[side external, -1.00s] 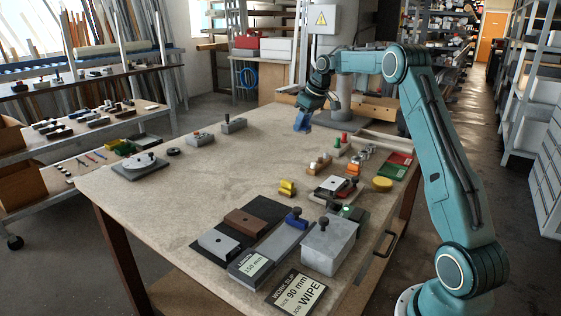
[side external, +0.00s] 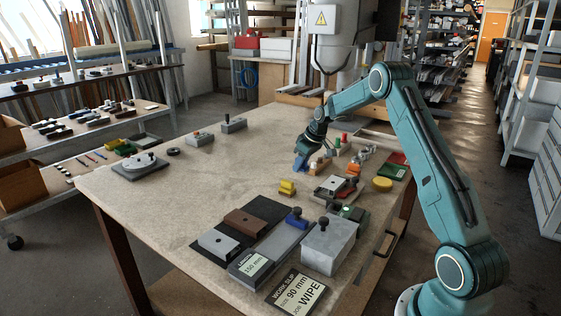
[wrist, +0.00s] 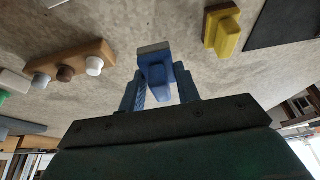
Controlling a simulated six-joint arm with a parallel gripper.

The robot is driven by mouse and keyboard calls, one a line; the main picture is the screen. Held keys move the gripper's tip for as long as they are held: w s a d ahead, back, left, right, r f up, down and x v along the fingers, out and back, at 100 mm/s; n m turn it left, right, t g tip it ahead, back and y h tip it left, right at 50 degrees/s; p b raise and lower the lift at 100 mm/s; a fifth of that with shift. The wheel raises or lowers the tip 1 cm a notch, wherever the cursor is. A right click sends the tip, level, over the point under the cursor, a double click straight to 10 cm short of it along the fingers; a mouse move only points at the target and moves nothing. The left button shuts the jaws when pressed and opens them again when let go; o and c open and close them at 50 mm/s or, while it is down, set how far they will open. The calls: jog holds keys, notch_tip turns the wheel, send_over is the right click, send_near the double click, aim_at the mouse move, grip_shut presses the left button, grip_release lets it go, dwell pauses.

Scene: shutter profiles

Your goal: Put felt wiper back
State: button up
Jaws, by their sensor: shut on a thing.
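My gripper (wrist: 159,88) is shut on a blue block with a grey strip along its far edge, which looks like the felt wiper (wrist: 154,62). In the side external view the wiper (side external: 301,163) hangs under my gripper (side external: 307,153), by the wooden peg block. It appears a little above the bench; I cannot tell whether it touches. The fingers lie on either side of the blue body in the wrist view.
A wooden peg block (wrist: 72,62) lies left of the wiper in the wrist view. A yellow block (wrist: 223,30) lies to the right. On the bench (side external: 190,180), a grey box (side external: 329,247) and a blue stop (side external: 296,219) stand nearer the camera. The bench's left middle is clear.

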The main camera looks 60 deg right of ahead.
aim_at(301, 173)
jog(key=shift+f, duration=0.1)
jog(key=shift+f, duration=2.05)
jog(key=o, duration=0.9)
jog(key=shift+f, duration=0.15)
jog(key=shift+o, duration=0.2)
jog(key=v, duration=1.2)
jog(key=shift+r, duration=0.25)
